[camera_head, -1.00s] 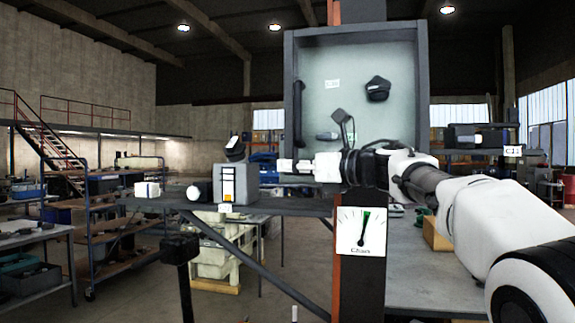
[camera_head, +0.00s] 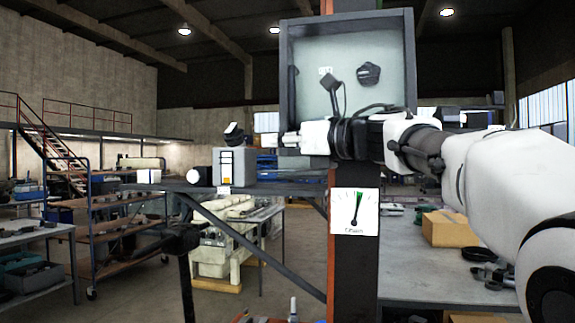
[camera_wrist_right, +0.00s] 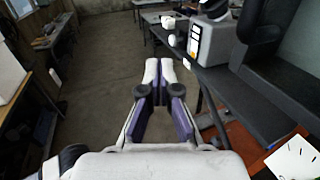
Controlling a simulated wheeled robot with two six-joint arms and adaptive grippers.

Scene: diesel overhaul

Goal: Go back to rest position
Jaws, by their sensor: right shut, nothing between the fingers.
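My right arm comes in from the right in the head view. My right gripper (camera_head: 290,138) points left, in front of the lower edge of an open grey cabinet (camera_head: 402,60). In the right wrist view the gripper (camera_wrist_right: 160,70) has its two pale fingertips together, with nothing visible between them. Bare concrete floor shows beyond the tips. My left gripper cannot be made out in either view.
A post carries a dial gauge (camera_head: 355,211). A shelf left of it holds a grey box (camera_head: 236,166) and small white items. A workbench (camera_head: 420,283) with a cardboard box (camera_head: 450,229) is at right. Carts stand at left; the floor between is open.

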